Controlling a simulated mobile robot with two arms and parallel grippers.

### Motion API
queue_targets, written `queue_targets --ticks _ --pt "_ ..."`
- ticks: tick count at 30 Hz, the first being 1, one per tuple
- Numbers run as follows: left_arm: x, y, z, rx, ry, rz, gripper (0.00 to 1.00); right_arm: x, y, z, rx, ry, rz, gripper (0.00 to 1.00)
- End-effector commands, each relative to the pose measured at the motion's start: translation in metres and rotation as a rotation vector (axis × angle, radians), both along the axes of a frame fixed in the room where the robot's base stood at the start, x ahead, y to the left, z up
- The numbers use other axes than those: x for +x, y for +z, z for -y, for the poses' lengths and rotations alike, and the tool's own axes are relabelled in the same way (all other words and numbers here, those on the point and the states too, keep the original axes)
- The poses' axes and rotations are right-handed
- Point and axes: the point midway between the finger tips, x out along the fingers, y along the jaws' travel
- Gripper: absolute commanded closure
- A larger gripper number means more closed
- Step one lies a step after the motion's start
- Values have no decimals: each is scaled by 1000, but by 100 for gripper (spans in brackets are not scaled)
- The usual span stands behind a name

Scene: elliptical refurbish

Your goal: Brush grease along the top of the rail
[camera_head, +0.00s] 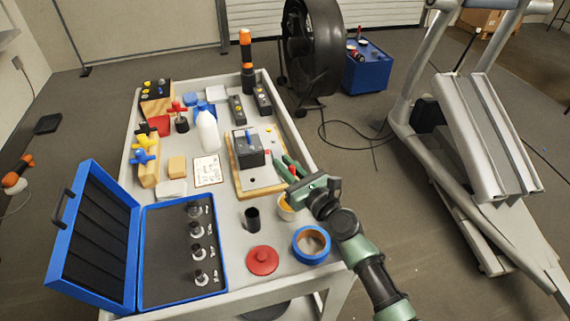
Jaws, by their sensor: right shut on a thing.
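The elliptical stands at the right, with a pair of pale metal rails (490,140) sloping down its side. My right gripper (290,172) reaches in from the lower right over the right edge of the cart. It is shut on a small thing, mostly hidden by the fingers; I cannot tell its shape. A small tub with an orange side and pale contents (286,211) stands just below the gripper, partly covered by it. I cannot tell whether the held thing touches the tub. The gripper is well apart from the rails. My left gripper is not in view.
The grey cart (222,236) is crowded. An open blue case (142,270), a red lid (262,261), a blue tape roll (311,244), a black cup (252,219) and a white bottle (208,133) are on it. Floor is clear between cart and elliptical, except for a cable.

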Motion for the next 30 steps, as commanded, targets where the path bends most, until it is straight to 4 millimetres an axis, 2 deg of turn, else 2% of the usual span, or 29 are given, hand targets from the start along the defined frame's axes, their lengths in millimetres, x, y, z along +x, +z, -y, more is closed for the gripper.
queue_targets --ticks 1,19,30 --pt "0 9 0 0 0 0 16 0 10 0 2 0 1 100" --pt "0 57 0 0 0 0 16 1 58 0 2 -1 2 100" --pt "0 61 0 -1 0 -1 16 0 61 0 2 -1 2 100"
